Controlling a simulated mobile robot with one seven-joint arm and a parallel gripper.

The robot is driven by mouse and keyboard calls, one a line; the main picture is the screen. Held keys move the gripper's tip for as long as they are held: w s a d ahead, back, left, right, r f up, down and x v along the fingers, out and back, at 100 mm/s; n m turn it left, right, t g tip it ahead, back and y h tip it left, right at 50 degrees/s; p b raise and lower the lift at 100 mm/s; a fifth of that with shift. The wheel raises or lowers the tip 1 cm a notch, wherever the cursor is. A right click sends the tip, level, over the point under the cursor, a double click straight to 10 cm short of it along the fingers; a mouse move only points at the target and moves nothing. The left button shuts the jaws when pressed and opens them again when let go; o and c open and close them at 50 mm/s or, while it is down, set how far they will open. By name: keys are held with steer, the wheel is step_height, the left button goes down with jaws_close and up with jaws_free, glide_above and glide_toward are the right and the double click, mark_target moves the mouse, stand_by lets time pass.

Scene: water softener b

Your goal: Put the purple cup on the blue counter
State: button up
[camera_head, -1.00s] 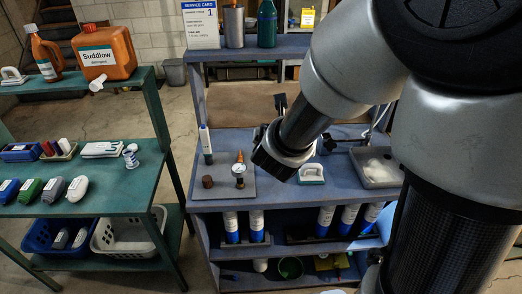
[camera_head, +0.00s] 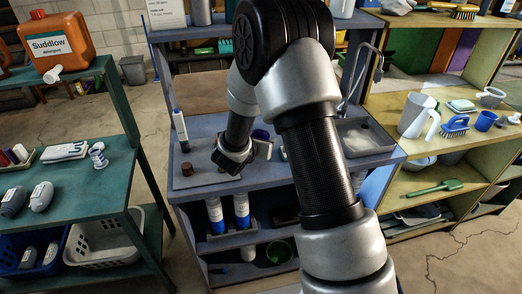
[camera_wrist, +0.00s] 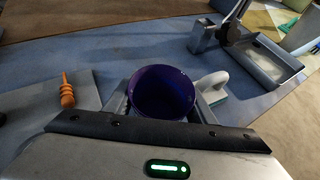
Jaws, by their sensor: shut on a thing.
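The purple cup (camera_wrist: 165,90) is held between the fingers of my gripper (camera_wrist: 162,100) in the wrist view, its open top toward the camera. In the head view, a small part of the cup (camera_head: 261,134) shows at my gripper (camera_head: 261,148), mostly behind the fingers. My gripper is shut on the cup. Both are over the blue counter (camera_head: 268,174), which fills much of the wrist view (camera_wrist: 115,52). I cannot tell whether the cup's base touches the counter.
An orange tapered tool (camera_wrist: 67,92) lies left of the cup, and a white-handled block (camera_wrist: 212,86) is close on its right. A grey tray (camera_head: 366,135) sits at the counter's right. A green bench (camera_head: 85,185) stands left, a yellow shelf unit (camera_head: 430,165) right.

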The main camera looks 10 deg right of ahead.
steer(key=shift+f, duration=1.8)
steer(key=shift+f+b, duration=0.25)
steer(key=shift+b, duration=0.1)
steer(key=o, duration=1.1)
steer(key=shift+r, duration=0.1)
